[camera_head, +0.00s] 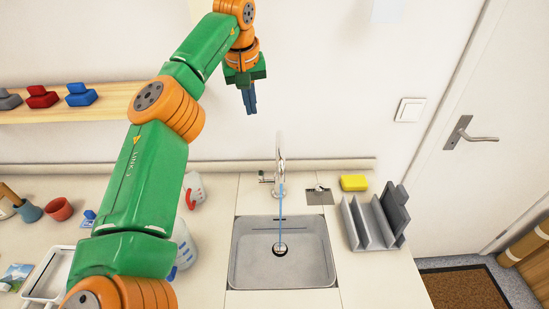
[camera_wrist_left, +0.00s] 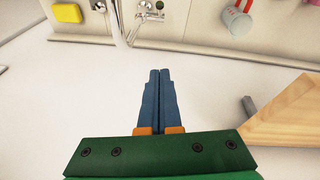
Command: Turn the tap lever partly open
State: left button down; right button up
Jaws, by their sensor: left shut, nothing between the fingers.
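The metal tap (camera_head: 280,165) stands behind the sink (camera_head: 236,262), and its small side lever (camera_head: 266,178) sticks out to the left. A thin blue stream (camera_head: 282,215) runs from the spout down to the drain. In the left wrist view the tap (camera_wrist_left: 146,12) is at the top edge, partly cut off. My left gripper (camera_head: 251,110) is shut and empty, high in front of the wall, above and to the left of the tap and touching nothing. Its blue fingers (camera_wrist_left: 160,75) lie together in the wrist view. My right gripper is not in view.
A yellow sponge (camera_head: 354,183) and a grey rack (camera_head: 372,222) are right of the tap. A white mug with a red handle (camera_head: 194,188) and a jug (camera_head: 184,245) stand left of the sink. A wooden shelf (camera_head: 110,104) is at the left wall.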

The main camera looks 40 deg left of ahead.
pick_arm(q)
notch_tip(320, 180, down, 6)
jog(key=b, duration=0.8)
send_over(262, 178)
jog(key=w+a, duration=0.1)
jog(key=a, duration=0.1)
notch_tip(262, 178, down, 11)
jog(key=shift+s+d+f, duration=0.3)
jog(key=shift+d+f, duration=0.05)
